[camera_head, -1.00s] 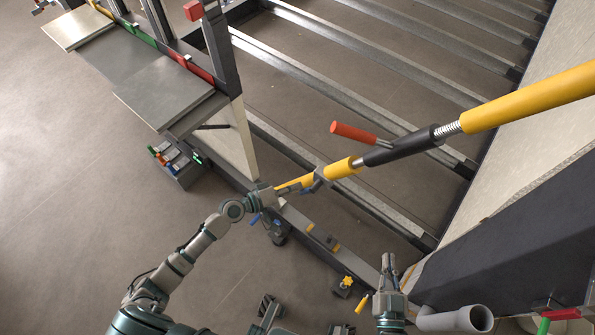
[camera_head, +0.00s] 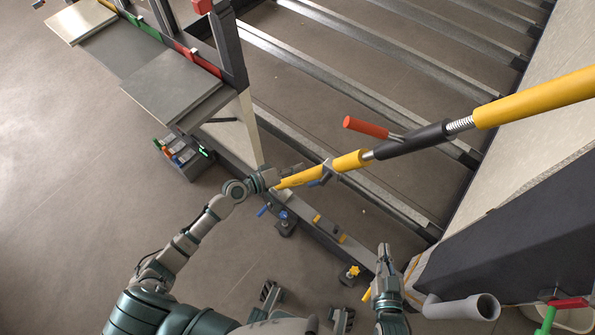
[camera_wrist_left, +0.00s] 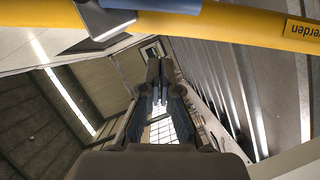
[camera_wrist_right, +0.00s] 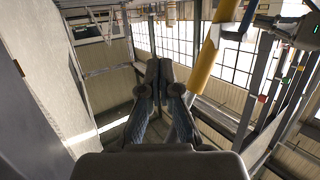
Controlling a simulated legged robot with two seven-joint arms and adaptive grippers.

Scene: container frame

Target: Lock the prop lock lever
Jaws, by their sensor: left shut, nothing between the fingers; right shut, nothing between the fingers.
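The prop (camera_head: 350,160) is a long yellow and black tube slanting from upper right to lower left. A red-gripped handle (camera_head: 366,127) sticks out near its black middle. A grey bracket with a blue part (camera_head: 326,173) sits on its lower yellow tube; I cannot tell if this is the lock lever. In the left wrist view, the yellow tube (camera_wrist_left: 225,26) crosses above the shut fingers (camera_wrist_left: 160,72). My right gripper (camera_head: 384,250) is shut and empty, well below the prop.
A dark frame with metal crossbars (camera_head: 370,62) lies behind the prop. A grey pipe (camera_head: 470,308) and a dark beam (camera_head: 515,240) stand close to the right of my right gripper. A blue-handled fitting (camera_head: 284,220) and a yellow knob (camera_head: 353,271) sit along the lower rail.

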